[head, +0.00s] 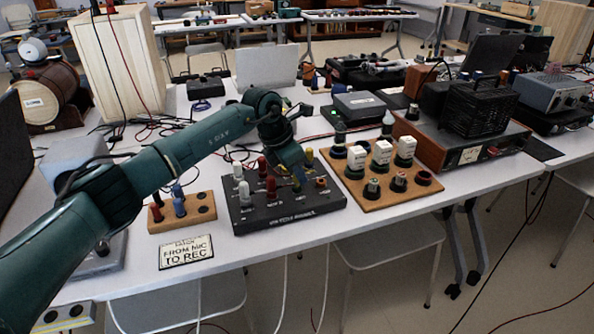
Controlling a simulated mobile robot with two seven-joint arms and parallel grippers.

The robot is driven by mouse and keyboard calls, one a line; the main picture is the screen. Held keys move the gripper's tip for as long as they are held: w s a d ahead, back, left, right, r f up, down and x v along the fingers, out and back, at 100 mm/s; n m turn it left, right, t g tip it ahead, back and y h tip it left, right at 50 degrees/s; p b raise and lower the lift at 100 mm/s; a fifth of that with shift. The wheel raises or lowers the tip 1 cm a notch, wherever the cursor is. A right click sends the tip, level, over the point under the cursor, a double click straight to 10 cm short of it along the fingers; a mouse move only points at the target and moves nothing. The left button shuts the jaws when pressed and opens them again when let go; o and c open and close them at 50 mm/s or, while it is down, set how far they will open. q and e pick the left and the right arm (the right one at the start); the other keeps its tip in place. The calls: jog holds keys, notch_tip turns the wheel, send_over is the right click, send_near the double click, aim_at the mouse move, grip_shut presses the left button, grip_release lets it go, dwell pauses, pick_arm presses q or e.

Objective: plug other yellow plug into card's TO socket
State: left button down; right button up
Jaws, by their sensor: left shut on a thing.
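A card (186,252) at the table's front edge reads FROM MIC TO REC. The small socket labels are too small to read surely. My left gripper (301,180) reaches down over the right half of the panel and is shut on a plug. Its fingers hide most of that plug and the spot below. My right gripper is out of view.
A wooden board (385,192) with white-topped pieces stands close on the right. A brown amplifier (462,150) stands beyond it. The front table strip beside the card is clear.

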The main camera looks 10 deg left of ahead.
pick_arm(q)
jog(key=shift+f, duration=0.5)
jog(key=c, duration=1.3)
grip_release()
jog(key=shift+r, duration=0.15)
jog(key=shift+r+p, duration=2.3)
jog(key=shift+r, duration=1.4)
